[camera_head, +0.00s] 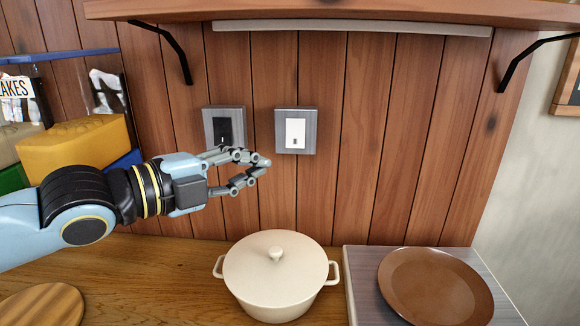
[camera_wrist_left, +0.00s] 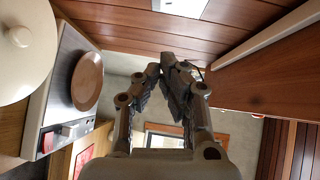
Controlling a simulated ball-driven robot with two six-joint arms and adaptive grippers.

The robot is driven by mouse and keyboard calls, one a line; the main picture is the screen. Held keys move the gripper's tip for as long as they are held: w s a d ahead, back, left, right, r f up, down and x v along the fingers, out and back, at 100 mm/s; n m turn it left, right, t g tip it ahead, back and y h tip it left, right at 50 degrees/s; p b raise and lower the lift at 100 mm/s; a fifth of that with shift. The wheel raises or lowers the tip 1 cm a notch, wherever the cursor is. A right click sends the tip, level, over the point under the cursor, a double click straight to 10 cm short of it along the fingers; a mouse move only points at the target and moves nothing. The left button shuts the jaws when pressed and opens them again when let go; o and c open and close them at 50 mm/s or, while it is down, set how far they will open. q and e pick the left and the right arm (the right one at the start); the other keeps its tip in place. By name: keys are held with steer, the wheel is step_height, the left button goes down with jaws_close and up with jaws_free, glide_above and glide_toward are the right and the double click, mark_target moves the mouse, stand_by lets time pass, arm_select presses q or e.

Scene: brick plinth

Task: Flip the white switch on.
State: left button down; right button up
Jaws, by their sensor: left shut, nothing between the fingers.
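The white switch (camera_head: 296,132) sits on a grey plate on the wooden wall, right of a black switch (camera_head: 224,130) on a like plate. In the left wrist view part of a pale plate (camera_wrist_left: 181,6) shows at the top edge. My left gripper (camera_head: 266,163) is shut and empty, with its fingertips just below and left of the white switch's plate in the head view. Whether it touches the wall I cannot tell. The shut fingers also show in the left wrist view (camera_wrist_left: 168,66). My right gripper is not in view.
A lidded cream pot (camera_head: 275,275) stands on the wooden counter below the switches. A brown plate (camera_head: 436,287) lies to its right. A shelf (camera_head: 330,10) runs above. Yellow (camera_head: 75,147) and other containers stand at the left, behind my left arm.

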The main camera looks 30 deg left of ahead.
mark_target(295, 133)
arm_select(q)
steer(key=w+f+b, duration=0.1)
steer(key=w, duration=0.9)
steer(key=shift+w+d+f+b, duration=0.15)
steer(key=shift+w+d+b, duration=0.2)
steer(key=shift+d+b, duration=0.05)
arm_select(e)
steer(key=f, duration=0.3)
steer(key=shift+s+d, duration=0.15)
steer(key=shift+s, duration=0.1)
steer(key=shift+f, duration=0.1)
